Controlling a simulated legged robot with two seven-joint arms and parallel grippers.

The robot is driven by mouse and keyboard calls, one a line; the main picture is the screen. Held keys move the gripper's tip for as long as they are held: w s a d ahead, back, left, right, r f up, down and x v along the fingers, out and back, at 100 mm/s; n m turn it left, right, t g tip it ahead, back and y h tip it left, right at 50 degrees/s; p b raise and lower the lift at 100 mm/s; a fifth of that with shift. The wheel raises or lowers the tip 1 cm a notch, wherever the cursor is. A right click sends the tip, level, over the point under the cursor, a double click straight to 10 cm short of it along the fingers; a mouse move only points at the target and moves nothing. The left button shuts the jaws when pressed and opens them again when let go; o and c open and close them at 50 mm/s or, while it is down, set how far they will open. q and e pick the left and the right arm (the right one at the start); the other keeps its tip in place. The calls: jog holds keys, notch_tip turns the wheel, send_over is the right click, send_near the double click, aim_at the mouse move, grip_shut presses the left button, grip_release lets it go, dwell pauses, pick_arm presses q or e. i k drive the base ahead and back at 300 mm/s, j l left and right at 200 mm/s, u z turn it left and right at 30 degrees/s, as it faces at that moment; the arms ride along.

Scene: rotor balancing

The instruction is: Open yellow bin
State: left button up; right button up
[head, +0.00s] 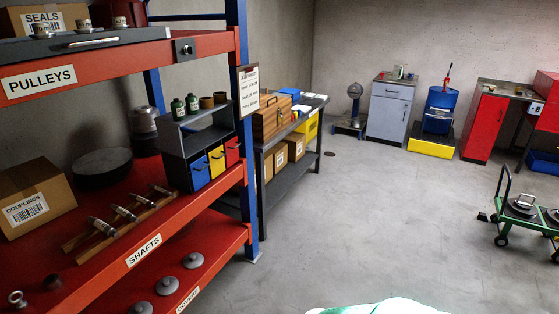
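A small yellow bin (216,161) sits in the lower row of a dark organizer (205,126) on the red shelf at the left. It stands between a blue bin (200,173) and a red bin (232,151). Its front faces the aisle and looks closed, with a dark handle on it. Neither of my grippers shows in the head view.
The red shelf rack (190,216) fills the left side, with a blue upright (248,190) just right of the bins. A dark workbench (288,170) stands beyond it. A green cart (508,208) is at the right. The middle floor is clear.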

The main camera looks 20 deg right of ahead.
aim_at(211, 160)
jog(key=z, duration=0.4)
jog(key=i+u, duration=0.2)
jog(key=i, duration=0.25)
jog(key=i+u, duration=0.2)
jog(key=i, duration=0.3)
jog(key=i+l+u, duration=0.25)
jog(key=i, duration=0.2)
jog(key=i+l+u, duration=0.2)
jog(key=i, duration=0.25)
